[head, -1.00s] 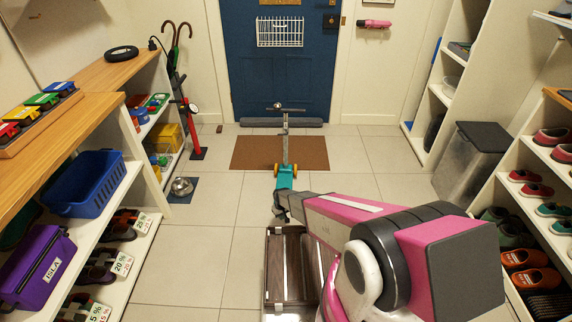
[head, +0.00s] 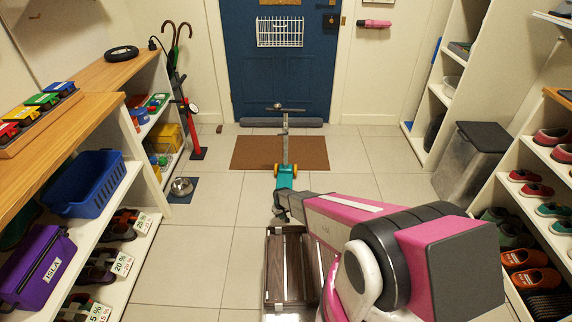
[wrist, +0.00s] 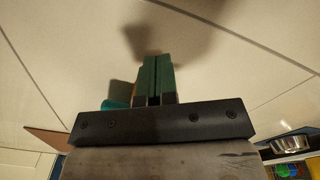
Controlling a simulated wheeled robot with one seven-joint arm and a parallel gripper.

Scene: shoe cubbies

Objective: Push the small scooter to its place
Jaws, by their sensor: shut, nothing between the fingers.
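The small scooter (head: 285,150) stands upright on the floor ahead, at the near part of the brown doormat. It has a grey stem, a handlebar, a teal deck and yellow wheels. My gripper (head: 281,214) is low, just on the near side of the scooter's deck; I cannot tell whether they touch. In the wrist view my gripper (wrist: 155,62) shows its green fingers shut together with nothing between them. A teal bit of the scooter (wrist: 117,103) shows to the left, partly hidden behind the gripper body.
The brown doormat (head: 245,152) lies before the blue door (head: 277,85). Shoe shelves (head: 100,270) line the left and more stand on the right. A metal bowl (head: 181,187) sits on a blue mat at left. A grey bin (head: 470,160) stands at right. Tiled floor is clear around the scooter.

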